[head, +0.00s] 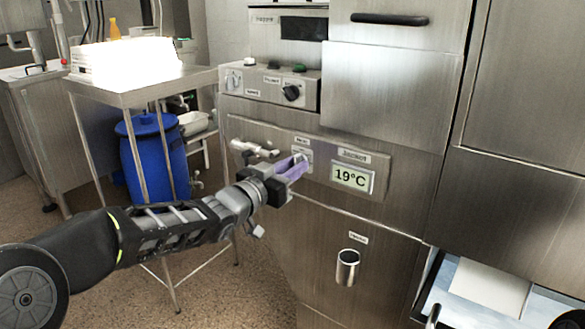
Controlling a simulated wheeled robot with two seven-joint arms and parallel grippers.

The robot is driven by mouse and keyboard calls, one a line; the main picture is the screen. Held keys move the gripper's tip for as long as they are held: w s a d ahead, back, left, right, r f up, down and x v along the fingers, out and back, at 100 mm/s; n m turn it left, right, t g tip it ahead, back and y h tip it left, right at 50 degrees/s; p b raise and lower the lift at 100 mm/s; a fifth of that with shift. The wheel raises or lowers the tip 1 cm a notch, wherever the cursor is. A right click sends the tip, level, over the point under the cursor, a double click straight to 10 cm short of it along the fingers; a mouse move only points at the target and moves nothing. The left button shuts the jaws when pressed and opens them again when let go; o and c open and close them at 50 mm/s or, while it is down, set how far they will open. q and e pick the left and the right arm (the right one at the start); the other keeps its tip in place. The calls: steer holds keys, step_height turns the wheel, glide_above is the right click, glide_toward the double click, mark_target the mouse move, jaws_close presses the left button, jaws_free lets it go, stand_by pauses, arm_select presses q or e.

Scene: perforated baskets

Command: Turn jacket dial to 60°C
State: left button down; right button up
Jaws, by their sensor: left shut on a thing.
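The jacket display (352,177) on the steel machine's front panel reads 19°C, with a small label above it. My left arm comes in from the left, and my left gripper (297,166) is at the panel just left of the display. It is shut on the jacket dial, which the fingers mostly hide. The dial's pointer and marks cannot be read. My right gripper is not in view.
A metal lever valve (254,149) sticks out left of my gripper. Above is a control box with a black knob (292,92). A metal spout (347,267) projects below. A steel table (140,93) and blue barrel (152,160) stand at left.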

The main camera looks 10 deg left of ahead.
arm_select(q)
steer(key=c, duration=1.5)
jaws_free()
steer(key=shift+o, duration=0.2)
steer(key=p+v, duration=0.1)
steer(key=v, duration=0.6)
steer(key=shift+s+a, duration=0.15)
steer(key=shift+s, duration=0.2)
